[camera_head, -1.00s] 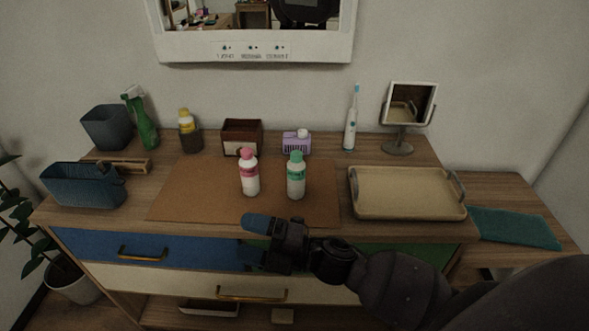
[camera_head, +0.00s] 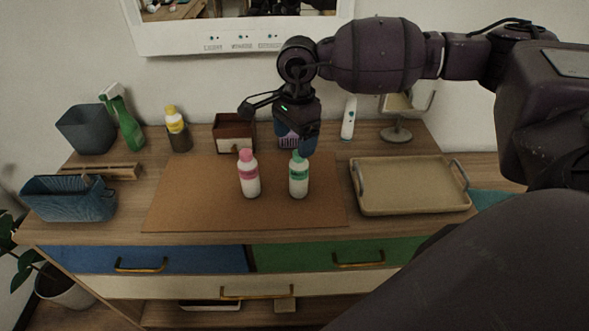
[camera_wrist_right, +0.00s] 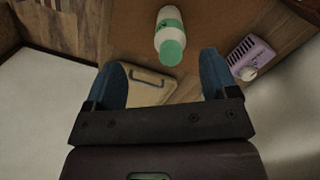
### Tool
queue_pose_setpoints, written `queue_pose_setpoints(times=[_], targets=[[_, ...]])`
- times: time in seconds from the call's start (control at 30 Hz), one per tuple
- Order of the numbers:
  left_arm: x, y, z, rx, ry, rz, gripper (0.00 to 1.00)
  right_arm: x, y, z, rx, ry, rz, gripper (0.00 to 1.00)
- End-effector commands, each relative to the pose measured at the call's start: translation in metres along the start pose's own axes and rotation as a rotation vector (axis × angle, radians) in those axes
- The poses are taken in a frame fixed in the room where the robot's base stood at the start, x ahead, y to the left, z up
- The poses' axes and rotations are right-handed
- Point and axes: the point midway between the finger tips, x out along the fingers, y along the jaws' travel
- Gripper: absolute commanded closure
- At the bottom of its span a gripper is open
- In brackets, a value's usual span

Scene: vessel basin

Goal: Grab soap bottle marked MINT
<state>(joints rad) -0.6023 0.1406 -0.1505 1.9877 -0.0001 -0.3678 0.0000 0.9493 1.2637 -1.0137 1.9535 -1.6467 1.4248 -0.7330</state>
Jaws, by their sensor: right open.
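A white bottle with a mint-green cap and green label (camera_head: 299,178) stands upright on the brown mat (camera_head: 190,205). It also shows in the right wrist view (camera_wrist_right: 169,38), beyond the fingertips. A similar white bottle with a pink cap and label (camera_head: 249,177) stands to its left. The label words are too small to read. My right gripper (camera_head: 290,130) points down above and behind the green-capped bottle in the head view. In the right wrist view its blue fingers (camera_wrist_right: 163,75) are wide apart with nothing held between them. My left gripper is not in view.
A tan tray (camera_head: 410,205) lies to the right. A blue basket (camera_head: 68,199), a green spray bottle (camera_head: 124,122) and a yellow-capped bottle (camera_head: 175,122) are left. The mat's front is clear.

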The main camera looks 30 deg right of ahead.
Motion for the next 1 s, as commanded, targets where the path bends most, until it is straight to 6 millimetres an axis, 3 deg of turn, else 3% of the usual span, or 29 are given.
queue_pose_setpoints(times=[0.1, 0.2, 0.5, 0.77, 1.0], targets=[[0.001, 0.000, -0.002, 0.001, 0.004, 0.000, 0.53, -0.011, -0.004, -0.014, -0.010, 0.066, -0.017, 0.20], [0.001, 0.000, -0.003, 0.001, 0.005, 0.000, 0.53, -0.007, -0.005, -0.017, -0.012, 0.079, -0.019, 0.20], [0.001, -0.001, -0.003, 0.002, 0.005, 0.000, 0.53, 0.033, -0.005, -0.020, -0.011, 0.075, -0.016, 0.20], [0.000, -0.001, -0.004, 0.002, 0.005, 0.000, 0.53, 0.050, -0.006, -0.021, -0.012, 0.074, -0.018, 0.20], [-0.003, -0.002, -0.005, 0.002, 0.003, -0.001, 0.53, 0.080, -0.007, -0.025, -0.011, 0.073, -0.016, 0.20]])
